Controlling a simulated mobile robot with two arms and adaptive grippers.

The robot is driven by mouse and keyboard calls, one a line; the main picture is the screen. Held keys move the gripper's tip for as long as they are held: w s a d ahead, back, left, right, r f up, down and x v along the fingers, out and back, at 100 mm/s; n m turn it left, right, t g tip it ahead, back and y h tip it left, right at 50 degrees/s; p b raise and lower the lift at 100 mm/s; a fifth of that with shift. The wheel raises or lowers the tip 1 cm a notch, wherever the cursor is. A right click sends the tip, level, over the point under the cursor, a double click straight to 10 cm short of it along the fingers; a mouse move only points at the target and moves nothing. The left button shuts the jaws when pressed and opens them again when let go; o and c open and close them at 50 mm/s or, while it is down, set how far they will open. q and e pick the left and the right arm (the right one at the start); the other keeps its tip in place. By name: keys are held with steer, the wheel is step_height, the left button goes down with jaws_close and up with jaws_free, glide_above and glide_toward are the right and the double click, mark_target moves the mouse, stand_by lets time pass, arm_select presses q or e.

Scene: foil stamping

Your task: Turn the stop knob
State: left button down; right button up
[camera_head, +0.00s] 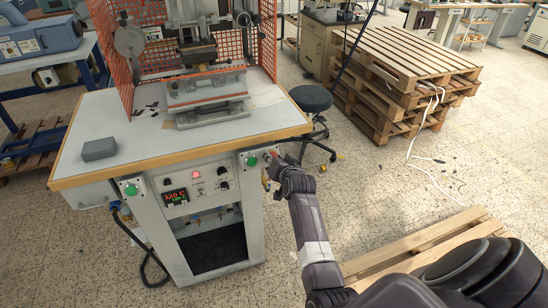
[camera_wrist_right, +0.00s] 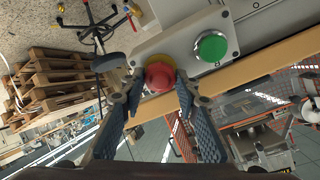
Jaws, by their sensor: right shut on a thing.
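The stop knob (camera_wrist_right: 160,75) is a red mushroom button on a yellow collar, fixed to a pale control box beside a green button (camera_wrist_right: 211,47). My right gripper (camera_wrist_right: 163,88) has its two fingers on either side of the red knob, shut on it. In the head view my right gripper (camera_head: 272,163) is at the right front corner of the white machine table (camera_head: 130,125); the knob is mostly hidden by the gripper there. My left gripper does not show in either view.
The front panel has a lit red temperature display (camera_head: 175,196) and another green button (camera_head: 131,190). A grey block (camera_head: 99,149) lies on the table. A black stool (camera_head: 311,99) and stacked pallets (camera_head: 400,70) stand to the right; a pallet (camera_head: 425,250) lies on the floor.

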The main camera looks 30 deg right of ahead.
steer(key=o, duration=1.1)
steer(key=v, duration=1.2)
steer(key=shift+o, duration=0.3)
